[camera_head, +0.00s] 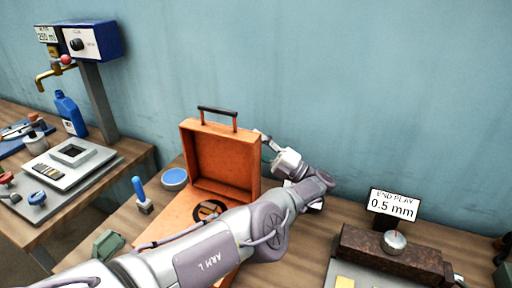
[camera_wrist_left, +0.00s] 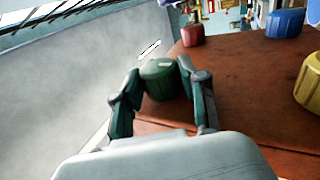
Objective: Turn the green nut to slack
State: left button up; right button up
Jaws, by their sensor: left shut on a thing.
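The green nut (camera_wrist_left: 159,80) is a ribbed green knob at the edge of a reddish-brown panel (camera_wrist_left: 235,85) in the left wrist view. My left gripper (camera_wrist_left: 163,72) has its two dark fingers on either side of the nut and is shut on it. In the head view my left arm reaches across from the lower left, and its wrist bends back beside the raised lid of an orange case (camera_head: 225,155). The left gripper is mostly hidden there, and the green nut cannot be made out. My right gripper is not in view.
Red (camera_wrist_left: 192,35), blue (camera_wrist_left: 284,23) and yellow (camera_wrist_left: 309,90) knobs stand on the same panel. In the head view, a sign reading "END PLAY 0.5 mm" (camera_head: 393,205) stands right of my arm. A blue dish (camera_head: 174,178) sits left of the case.

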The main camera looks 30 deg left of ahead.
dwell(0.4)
pick_arm(q)
jog(key=o, duration=1.1)
jog(key=shift+o, duration=0.2)
